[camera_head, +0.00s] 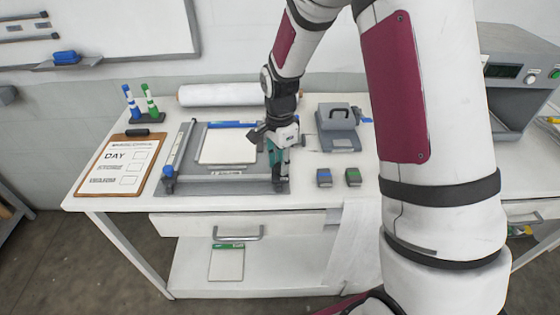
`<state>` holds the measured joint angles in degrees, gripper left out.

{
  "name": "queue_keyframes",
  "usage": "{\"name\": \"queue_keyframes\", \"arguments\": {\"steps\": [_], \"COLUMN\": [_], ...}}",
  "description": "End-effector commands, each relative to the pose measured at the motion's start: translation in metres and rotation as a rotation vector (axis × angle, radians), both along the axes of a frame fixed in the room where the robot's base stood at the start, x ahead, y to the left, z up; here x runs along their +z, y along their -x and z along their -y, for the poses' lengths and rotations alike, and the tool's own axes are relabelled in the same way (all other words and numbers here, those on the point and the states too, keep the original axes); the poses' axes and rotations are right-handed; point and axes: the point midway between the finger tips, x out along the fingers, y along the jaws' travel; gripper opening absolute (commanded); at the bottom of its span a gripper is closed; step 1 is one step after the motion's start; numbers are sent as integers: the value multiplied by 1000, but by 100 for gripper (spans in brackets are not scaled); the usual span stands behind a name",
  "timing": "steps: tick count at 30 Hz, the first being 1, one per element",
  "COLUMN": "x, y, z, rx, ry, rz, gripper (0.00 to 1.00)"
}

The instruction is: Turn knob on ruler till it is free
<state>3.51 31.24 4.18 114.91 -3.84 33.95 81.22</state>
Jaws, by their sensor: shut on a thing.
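A grey board (245,187) lies on the white table with a metal ruler bar (220,178) across its front edge. A blue knob (168,171) stands at the ruler's left end. My gripper (277,167) points down at the ruler's right end, with its teal fingers shut. What they hold is hidden by the fingers; from its place it appears to be the ruler's right knob. A white stack of sheets with a blue strip (228,147) lies on the board, just left of my gripper.
A clipboard (124,164) and marker stand (147,118) are at left. A white roll (222,94) lies behind. A grey device (338,134) and two small blocks (324,177) (353,176) are right of my gripper. A press machine (522,70) stands at far right.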

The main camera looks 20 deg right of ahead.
Motion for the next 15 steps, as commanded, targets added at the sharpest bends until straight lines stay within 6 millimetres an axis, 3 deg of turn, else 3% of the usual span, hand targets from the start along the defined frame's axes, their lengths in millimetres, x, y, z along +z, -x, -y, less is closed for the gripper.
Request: {"name": "queue_keyframes", "arguments": {"steps": [8,15], "x": [0,0], "y": [0,0], "z": [0,0], "rx": [62,225], "ry": [0,0], "rz": [0,0], "gripper": [0,0]}}
